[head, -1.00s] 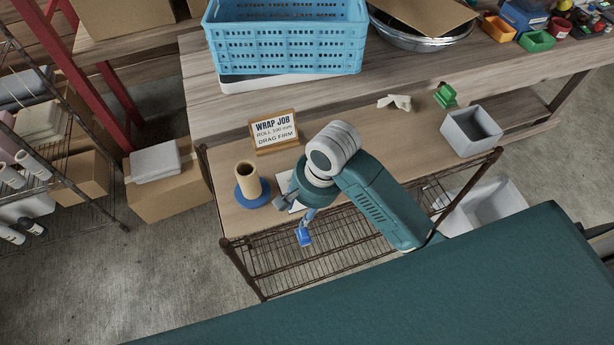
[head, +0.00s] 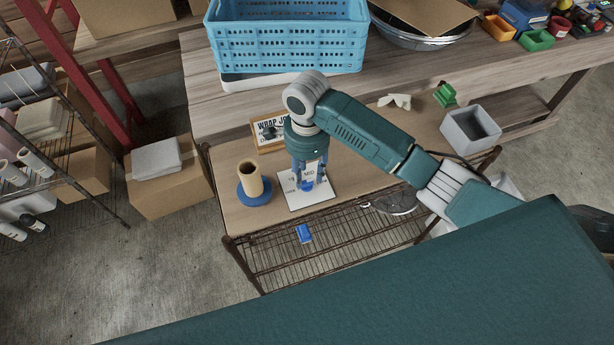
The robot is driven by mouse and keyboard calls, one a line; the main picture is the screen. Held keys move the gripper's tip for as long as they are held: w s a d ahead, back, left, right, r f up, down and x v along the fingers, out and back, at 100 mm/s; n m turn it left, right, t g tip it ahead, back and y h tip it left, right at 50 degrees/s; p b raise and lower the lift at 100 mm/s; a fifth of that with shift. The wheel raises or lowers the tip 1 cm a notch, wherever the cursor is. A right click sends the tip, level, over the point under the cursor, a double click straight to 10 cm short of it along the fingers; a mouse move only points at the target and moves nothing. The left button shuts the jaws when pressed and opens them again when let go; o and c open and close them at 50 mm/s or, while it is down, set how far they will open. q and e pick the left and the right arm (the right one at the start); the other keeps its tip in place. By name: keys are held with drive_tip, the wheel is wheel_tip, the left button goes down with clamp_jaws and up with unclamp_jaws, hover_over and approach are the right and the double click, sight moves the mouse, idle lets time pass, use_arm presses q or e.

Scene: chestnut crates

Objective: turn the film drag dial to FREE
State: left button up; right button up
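A white dial plate (head: 318,199) lies on the small wooden table, with the word MID readable on it. My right gripper (head: 309,186) points down over this plate, its blue fingers spread apart on either side of the MID label. A tan film core (head: 249,178) stands upright on a blue round base (head: 255,197), left of the plate. My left gripper is not in view.
The WRAP JOB sign (head: 267,130) stands behind my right gripper, partly hidden. A blue item (head: 304,234) shows by the wire shelf below the table's front edge. A grey bin (head: 470,132), a green item (head: 445,94) and a blue crate (head: 285,40) are farther away.

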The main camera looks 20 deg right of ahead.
sight(307, 183)
drive_tip(key=shift+f, duration=1.95)
clamp_jaws()
